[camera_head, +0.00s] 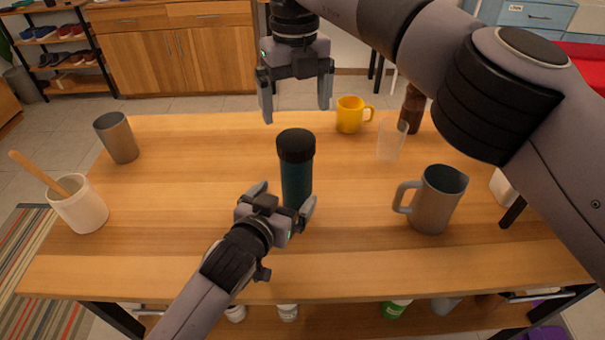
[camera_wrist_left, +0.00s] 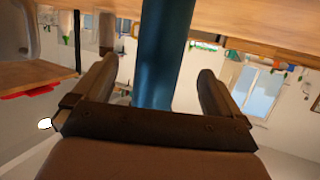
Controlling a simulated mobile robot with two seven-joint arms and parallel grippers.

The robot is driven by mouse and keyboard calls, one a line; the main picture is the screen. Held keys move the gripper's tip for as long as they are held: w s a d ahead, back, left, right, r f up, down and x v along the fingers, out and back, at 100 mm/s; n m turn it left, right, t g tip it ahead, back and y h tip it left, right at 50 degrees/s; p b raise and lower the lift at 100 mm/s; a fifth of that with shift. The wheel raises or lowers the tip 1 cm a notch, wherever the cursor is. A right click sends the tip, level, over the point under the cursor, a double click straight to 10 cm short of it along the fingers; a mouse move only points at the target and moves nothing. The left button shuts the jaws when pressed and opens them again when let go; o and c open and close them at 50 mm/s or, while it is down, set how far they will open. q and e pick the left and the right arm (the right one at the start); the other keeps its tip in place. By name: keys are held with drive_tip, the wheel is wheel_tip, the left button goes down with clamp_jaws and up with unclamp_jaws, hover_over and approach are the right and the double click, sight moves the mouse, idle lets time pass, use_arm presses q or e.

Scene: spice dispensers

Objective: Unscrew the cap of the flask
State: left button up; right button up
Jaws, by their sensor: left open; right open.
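The flask (camera_head: 297,182) stands upright in the middle of the wooden table, with a dark teal body and a black cap (camera_head: 296,146) on top. My left gripper (camera_head: 282,195) is open, low at the near side of the flask, with its fingers toward the body. In the left wrist view the flask body (camera_wrist_left: 165,55) shows between the two open fingers (camera_wrist_left: 155,85), with a gap on each side. My right gripper (camera_head: 296,105) is open and points down above the cap, apart from it in the picture. The flask's lower part is partly hidden behind my left gripper.
A grey mug (camera_head: 437,203) stands right of the flask, with a clear cup (camera_head: 391,140), yellow mug (camera_head: 350,115) and brown bottle (camera_head: 411,108) behind. A metal cup (camera_head: 117,138) and a white pot (camera_head: 79,207) with a wooden handle are at left. The table between is clear.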

sight(292, 188)
use_arm(q)
drive_tip(key=shift+w+d, duration=0.15)
drive_tip(key=shift+w, duration=0.25)
drive_tip(key=shift+x, duration=3.1)
use_arm(e)
drive_tip(key=shift+s+a, duration=0.1)
use_arm(q)
drive_tip(key=shift+f, duration=0.1)
